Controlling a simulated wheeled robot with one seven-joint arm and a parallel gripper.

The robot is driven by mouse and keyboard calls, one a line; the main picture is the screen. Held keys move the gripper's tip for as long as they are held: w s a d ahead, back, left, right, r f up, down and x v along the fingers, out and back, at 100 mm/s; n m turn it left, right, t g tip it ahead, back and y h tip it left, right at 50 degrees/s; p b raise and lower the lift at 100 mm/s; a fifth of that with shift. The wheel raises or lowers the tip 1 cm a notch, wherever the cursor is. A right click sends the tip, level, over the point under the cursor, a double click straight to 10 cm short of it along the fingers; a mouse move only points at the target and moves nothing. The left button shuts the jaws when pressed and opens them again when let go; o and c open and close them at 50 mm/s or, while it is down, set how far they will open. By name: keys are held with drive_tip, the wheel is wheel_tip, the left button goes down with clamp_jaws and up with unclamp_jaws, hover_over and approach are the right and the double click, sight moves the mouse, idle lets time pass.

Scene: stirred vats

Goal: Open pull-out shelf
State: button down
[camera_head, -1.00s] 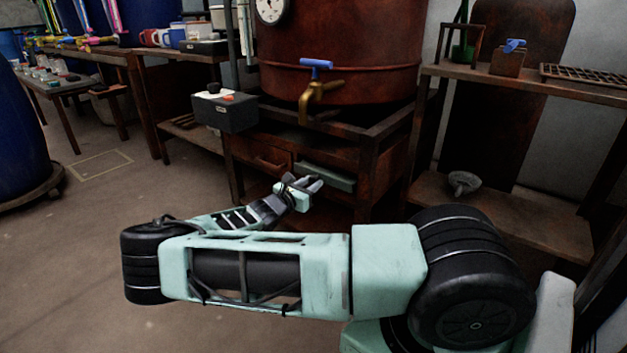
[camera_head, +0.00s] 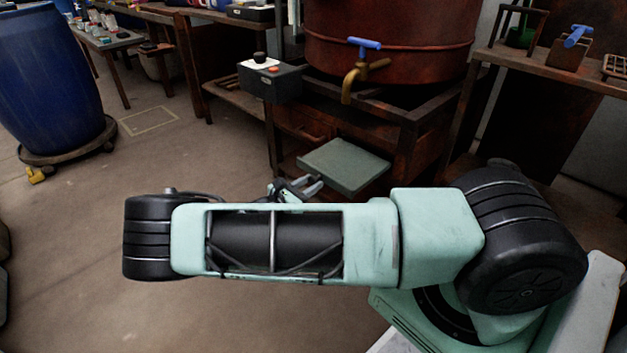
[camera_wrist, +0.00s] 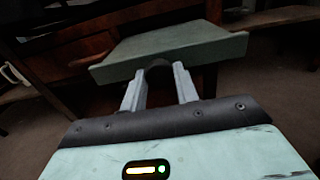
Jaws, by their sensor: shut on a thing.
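The pull-out shelf (camera_head: 345,165) is a flat grey-green board standing out from the wooden stand below the rust-red vat. It also shows in the wrist view (camera_wrist: 180,50), with its front edge facing me. My gripper (camera_head: 308,186) is at the shelf's front left edge in the head view, partly hidden behind my arm. In the wrist view my gripper (camera_wrist: 159,78) has its fingers at the middle of the front edge, shut on a dark rounded handle (camera_wrist: 158,66) there.
The rust-red vat (camera_head: 390,35) with a brass, blue-handled tap (camera_head: 358,68) stands above the shelf. A control box (camera_head: 270,80) hangs to the left. A wooden drawer (camera_head: 303,126) sits beside the shelf. A blue barrel (camera_head: 50,80) stands far left; the floor between is clear.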

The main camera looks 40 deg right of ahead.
drive_tip(key=c, duration=1.1)
unclamp_jaws()
drive_tip(key=shift+o, duration=0.2)
drive_tip(key=s+a+p, duration=0.1)
drive_tip(key=a+p, duration=0.3)
drive_tip(key=a, duration=1.3)
drive_tip(key=shift+s+a, duration=0.2)
